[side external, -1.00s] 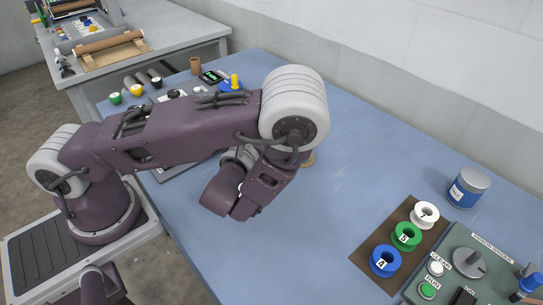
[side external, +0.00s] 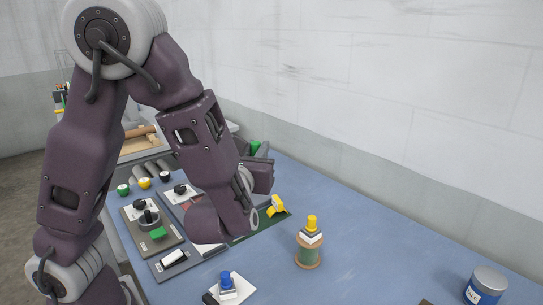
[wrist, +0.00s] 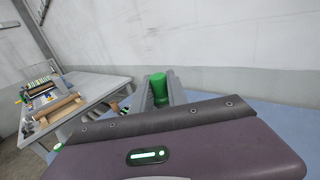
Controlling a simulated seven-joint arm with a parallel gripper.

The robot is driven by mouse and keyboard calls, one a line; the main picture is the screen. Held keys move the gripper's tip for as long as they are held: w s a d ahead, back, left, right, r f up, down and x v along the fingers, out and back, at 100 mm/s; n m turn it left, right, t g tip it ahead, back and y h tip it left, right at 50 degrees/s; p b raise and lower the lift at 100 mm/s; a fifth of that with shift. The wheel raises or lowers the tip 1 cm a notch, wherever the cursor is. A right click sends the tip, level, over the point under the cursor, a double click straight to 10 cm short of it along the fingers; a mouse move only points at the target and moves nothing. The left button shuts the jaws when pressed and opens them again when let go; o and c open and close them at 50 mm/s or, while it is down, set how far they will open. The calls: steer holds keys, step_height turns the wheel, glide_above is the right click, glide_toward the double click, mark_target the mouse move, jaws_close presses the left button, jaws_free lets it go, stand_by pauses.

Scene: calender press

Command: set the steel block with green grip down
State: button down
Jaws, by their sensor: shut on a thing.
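My gripper (side external: 262,152) is raised above the blue table, near the back wall. It is shut on the steel block with green grip, whose green part (side external: 254,147) shows at the jaws. In the wrist view the round green grip (wrist: 158,88) stands between the two grey jaws (wrist: 160,97). The steel part is hidden, and nothing visible touches the block from below.
A tray (side external: 166,238) holds several tools. The table's right middle is clear.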

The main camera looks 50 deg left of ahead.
steer(key=s+a+f+n+g+y, duration=0.3)
steer(key=s+a+n+g+y, duration=0.15)
steer(key=s+g, duration=0.25)
steer(key=s+a+f+n+g+y, duration=0.35)
steer(key=s+n+g, duration=0.25)
steer(key=s+g, duration=0.2)
steer(key=s+d+f+n+g+h, duration=0.4)
steer(key=s+d+n+g+h, duration=0.75)
steer(key=g, duration=0.45)
steer(key=w+d+r+n+h, duration=0.1)
steer(key=w+d+n+h, duration=0.1)
steer(key=d+n+h, duration=0.5)
steer(key=w+d+r+n+h, duration=0.25)
steer(key=d+n+h, duration=0.2)
steer(key=h, duration=0.35)
steer(key=w+d+r+n+t+h, duration=0.1)
steer(key=w+r+n+t+h, duration=0.4)
steer(key=w, duration=0.4)
steer(key=w+d+r+n+t+h, duration=0.25)
steer(key=w+n+t+h, duration=0.25)
steer(key=w+t, duration=0.3)
steer(key=shift+w+a+f, duration=0.15)
steer(key=shift+w+f, duration=0.05)
steer(key=shift+f, duration=4.3)
steer(key=shift+w+a+f, duration=0.15)
steer(key=shift+w+f, duration=0.1)
steer(key=shift+f, duration=4.2)
steer(key=shift+w+a+f, duration=0.15)
steer(key=shift+w+f, duration=0.05)
steer(key=shift+f, duration=4.3)
